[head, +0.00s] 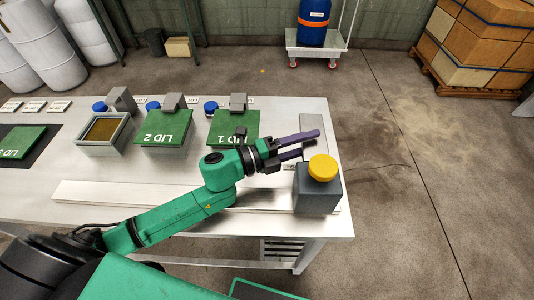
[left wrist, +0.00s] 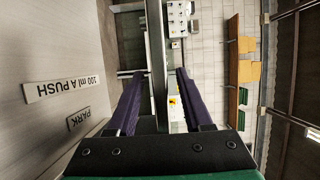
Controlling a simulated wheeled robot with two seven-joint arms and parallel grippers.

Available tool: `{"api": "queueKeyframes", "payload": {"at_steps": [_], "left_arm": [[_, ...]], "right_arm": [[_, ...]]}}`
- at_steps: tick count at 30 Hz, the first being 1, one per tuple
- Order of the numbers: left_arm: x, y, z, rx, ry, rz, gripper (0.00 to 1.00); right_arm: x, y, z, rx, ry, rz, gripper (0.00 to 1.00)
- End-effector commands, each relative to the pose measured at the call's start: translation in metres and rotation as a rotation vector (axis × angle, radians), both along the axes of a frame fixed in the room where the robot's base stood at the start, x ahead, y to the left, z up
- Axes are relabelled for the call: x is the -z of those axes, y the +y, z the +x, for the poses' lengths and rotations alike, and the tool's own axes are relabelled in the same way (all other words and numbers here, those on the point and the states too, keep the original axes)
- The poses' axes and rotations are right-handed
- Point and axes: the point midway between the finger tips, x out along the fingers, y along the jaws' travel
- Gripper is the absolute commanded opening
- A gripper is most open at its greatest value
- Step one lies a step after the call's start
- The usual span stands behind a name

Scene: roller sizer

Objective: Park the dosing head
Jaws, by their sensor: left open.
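A dark grey box with a yellow round cap (head: 318,188), which looks like the dosing head, stands at the right front end of a long pale rail (head: 130,195). My left gripper (head: 319,140) is open, its purple fingers spread, just behind the box and apart from it, pointing right. In the left wrist view the fingers (left wrist: 153,98) are open with a grey upright bar seen between them; I cannot tell how near it is. A PARK label (left wrist: 79,119) and a "100 ml A PUSH" label (left wrist: 62,88) lie left of the fingers. My right gripper is not in view.
Behind the arm are an open bin of brown material (head: 103,130) and bins under green LID 2 (head: 165,128) and LID 1 (head: 233,127). Blue-capped items stand behind them. Another green lid (head: 20,142) lies far left. Open floor is beyond the table's right edge.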

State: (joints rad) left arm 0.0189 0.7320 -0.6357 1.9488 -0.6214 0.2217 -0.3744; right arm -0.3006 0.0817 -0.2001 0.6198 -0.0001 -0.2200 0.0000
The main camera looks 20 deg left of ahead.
Motion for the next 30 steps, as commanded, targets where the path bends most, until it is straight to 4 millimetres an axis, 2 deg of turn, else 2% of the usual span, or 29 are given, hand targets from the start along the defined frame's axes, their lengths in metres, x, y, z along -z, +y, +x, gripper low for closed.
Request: {"api": "queueKeyframes", "payload": {"at_steps": [1, 10, 19, 24, 30], "left_arm": [[0.005, 0.007, -0.007, 0.002, 0.004, 0.002, 0.51], [0.004, 0.048, -0.038, 0.003, 0.004, 0.002, 0.51], [0.002, 0.082, -0.063, 0.001, 0.004, -0.001, 0.51], [0.000, 0.093, -0.071, 0.004, 0.002, -0.001, 0.51], [0.000, 0.095, -0.072, 0.004, 0.000, 0.000, 0.51]], "right_arm": [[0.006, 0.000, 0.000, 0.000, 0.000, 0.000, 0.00], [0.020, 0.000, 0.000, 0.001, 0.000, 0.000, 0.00], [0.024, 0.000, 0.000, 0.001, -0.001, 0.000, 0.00], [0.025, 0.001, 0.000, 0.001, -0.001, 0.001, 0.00], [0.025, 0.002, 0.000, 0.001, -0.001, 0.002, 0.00]]}}
